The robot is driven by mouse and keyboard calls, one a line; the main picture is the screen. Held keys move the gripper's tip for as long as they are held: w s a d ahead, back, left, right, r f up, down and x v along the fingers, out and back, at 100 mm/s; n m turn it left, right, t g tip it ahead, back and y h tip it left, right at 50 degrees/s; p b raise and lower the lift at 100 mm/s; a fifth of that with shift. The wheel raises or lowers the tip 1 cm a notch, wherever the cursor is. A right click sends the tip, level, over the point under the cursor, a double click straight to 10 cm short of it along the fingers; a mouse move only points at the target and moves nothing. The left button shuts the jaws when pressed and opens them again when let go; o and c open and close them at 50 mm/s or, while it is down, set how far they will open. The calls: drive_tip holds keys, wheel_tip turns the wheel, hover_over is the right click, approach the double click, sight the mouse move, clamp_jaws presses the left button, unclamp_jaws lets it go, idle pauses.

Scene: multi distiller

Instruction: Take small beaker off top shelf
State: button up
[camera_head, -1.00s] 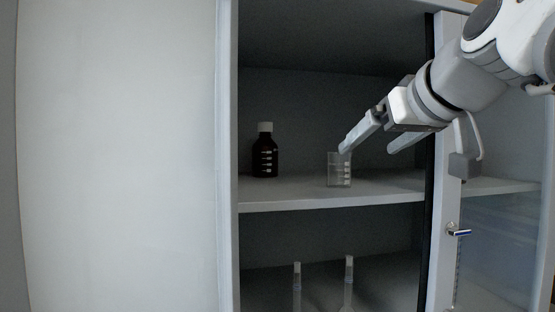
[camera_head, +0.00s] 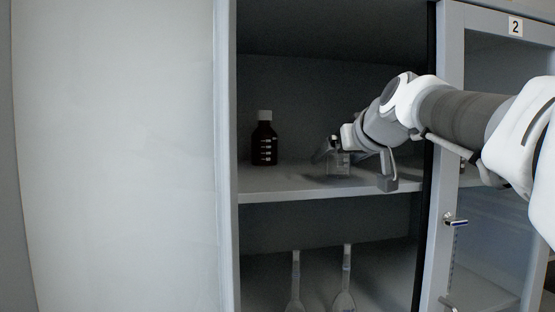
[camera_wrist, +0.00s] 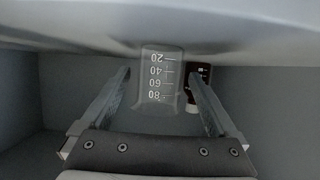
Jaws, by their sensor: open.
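The small clear beaker (camera_head: 338,166) with white graduations stands on the top shelf (camera_head: 290,184) of the cabinet. In the wrist view the beaker (camera_wrist: 158,80) appears upside down, between the two fingers. My gripper (camera_head: 330,152) is at the beaker from the right and is open, one finger showing at its left. In the wrist view my gripper (camera_wrist: 160,92) has a finger on each side of the beaker, with a gap at the left; contact on the right cannot be told. The gripper partly hides the beaker in the head view.
A dark brown bottle (camera_head: 264,138) with a white cap stands to the left on the same shelf; it also shows behind the beaker in the wrist view (camera_wrist: 197,88). Two clear flasks (camera_head: 344,299) stand on the lower shelf. The cabinet's right post (camera_head: 447,110) is close to my arm.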

sight(332, 161)
drive_tip(key=x, duration=0.3)
drive_tip(key=shift+w, duration=0.35)
drive_tip(key=c, duration=1.4)
